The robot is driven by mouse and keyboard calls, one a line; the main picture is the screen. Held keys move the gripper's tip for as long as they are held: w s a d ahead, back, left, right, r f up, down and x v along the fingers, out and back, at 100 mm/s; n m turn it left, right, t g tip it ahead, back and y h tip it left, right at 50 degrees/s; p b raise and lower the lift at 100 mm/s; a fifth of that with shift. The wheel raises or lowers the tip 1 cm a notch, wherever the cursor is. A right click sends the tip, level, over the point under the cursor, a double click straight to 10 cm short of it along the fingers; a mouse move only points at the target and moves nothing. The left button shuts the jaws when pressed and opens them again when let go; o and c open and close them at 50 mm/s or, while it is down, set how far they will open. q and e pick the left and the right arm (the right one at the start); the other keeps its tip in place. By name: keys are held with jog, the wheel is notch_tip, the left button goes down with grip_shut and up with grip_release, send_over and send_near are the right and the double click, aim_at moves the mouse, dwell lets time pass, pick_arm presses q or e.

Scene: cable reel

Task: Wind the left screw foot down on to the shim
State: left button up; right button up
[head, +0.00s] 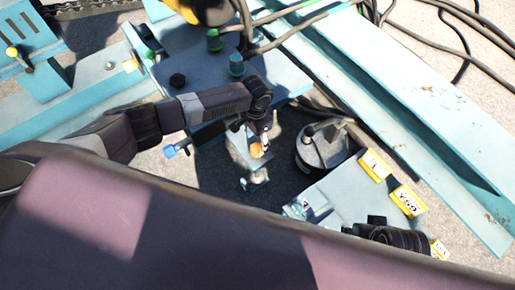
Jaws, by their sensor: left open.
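The left screw foot (255,181) shows as a pale metal foot under a short blue bracket (240,149) with an orange knob (257,150). My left gripper (256,127) is open just above the orange knob. It hides part of the bracket and screw, and I cannot tell whether its fingers touch the knob. I cannot make out the shim apart from the foot, nor any gap between them. A dark part that looks like my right gripper (395,236) shows at the lower right, its fingers not clear.
A round grey metal piece (322,148) stands right of the foot. A blue plate with yellow labels (408,200) lies at lower right. Long blue beams (420,110) and black cables (455,40) fill the upper right. My own arm covers the bottom.

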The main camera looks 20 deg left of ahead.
aim_at(256, 148)
pick_arm(q)
notch_tip(256, 148, down, 4)
jog(key=shift+f+b, duration=0.1)
jog(key=shift+b, duration=0.7)
jog(key=shift+f, duration=0.7)
pick_arm(e)
jog(key=shift+v, duration=1.35)
pick_arm(q)
jog(key=shift+c, duration=0.3)
pick_arm(e)
jog(key=shift+s+d, duration=0.1)
jog(key=shift+s, duration=0.05)
pick_arm(q)
jog(key=c, duration=1.1)
